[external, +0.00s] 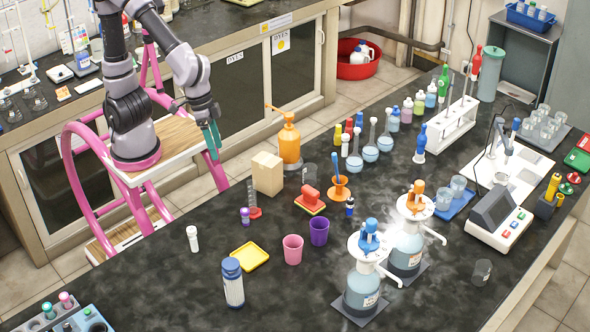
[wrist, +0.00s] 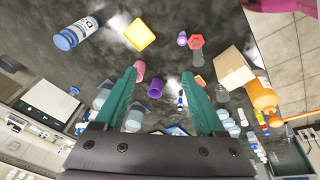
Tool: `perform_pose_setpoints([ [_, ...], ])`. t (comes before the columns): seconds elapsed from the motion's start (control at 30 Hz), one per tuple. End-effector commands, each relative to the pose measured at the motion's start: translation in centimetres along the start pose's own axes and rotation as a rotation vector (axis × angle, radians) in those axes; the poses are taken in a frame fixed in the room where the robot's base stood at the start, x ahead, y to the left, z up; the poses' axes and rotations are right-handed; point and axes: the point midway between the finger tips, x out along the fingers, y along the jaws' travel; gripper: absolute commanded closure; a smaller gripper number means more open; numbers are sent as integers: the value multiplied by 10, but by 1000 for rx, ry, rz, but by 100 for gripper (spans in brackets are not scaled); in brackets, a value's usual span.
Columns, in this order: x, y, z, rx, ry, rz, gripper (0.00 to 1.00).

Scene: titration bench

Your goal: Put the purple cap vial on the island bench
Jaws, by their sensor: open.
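The purple cap vial (external: 245,216) stands on the dark island bench (external: 190,290), close beside a graduated cylinder with a red base (external: 254,212). In the wrist view its purple cap (wrist: 182,38) shows near the top, just left of the red base. My gripper (external: 212,140) has teal fingers and hangs beyond the bench's far edge, above and apart from the vial. In the wrist view the fingers (wrist: 165,90) are spread with nothing held between them.
Near the vial are a wooden block (external: 267,173), a yellow tray (external: 249,257), a pink cup (external: 292,249), a purple cup (external: 319,231) and a white-capped vial (external: 193,239). An orange pump bottle (external: 289,140) stands behind.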

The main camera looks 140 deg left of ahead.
Motion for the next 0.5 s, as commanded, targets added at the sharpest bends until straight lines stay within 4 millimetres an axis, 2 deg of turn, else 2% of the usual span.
perform_pose_setpoints([
  [0.03, 24, -4, -5, -113, -37, -26, 28],
  [0.1, 53, -9, -12, -277, -72, -56, 28],
  [0.3, 128, -31, -20, -693, -133, -159, 28],
  [0.4, 154, -41, -21, -836, -143, -198, 28],
  [0.5, 169, -48, -20, -919, -146, -225, 28],
])
